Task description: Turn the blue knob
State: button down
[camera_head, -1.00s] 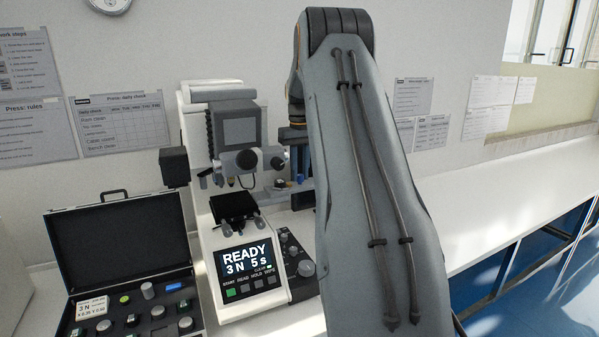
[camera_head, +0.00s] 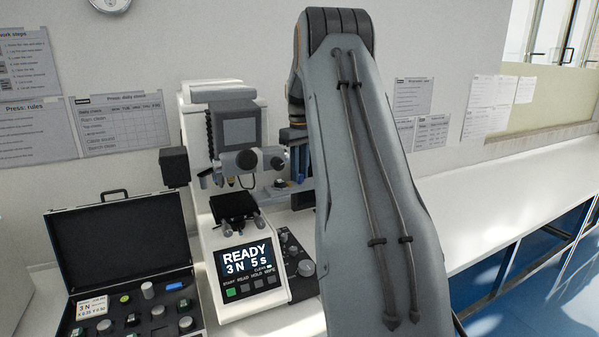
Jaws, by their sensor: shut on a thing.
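The tester (camera_head: 223,120) stands on the bench left of my arm, with a grey head and a lit screen (camera_head: 247,257) reading "READY 3 N 5 s". My arm covers most of the gripper, and the fingertips are too small to make out clearly.
An open black case (camera_head: 118,245) with several round pieces stands at the left. A dark control strip with knobs (camera_head: 306,268) lies right of the screen. A black stage (camera_head: 233,207) sits under the tester head. The white bench (camera_head: 500,190) right of my arm is clear.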

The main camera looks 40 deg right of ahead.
jog(key=c, duration=1.6)
grip_release()
jog(key=shift+o, duration=0.2)
jog(key=shift+r, duration=0.15)
notch_tip(320, 180, up, 7)
jog(key=b, duration=0.3)
jog(key=shift+w+f, duration=0.1)
jog(key=shift+f, duration=0.1)
jog(key=shift+r, duration=0.55)
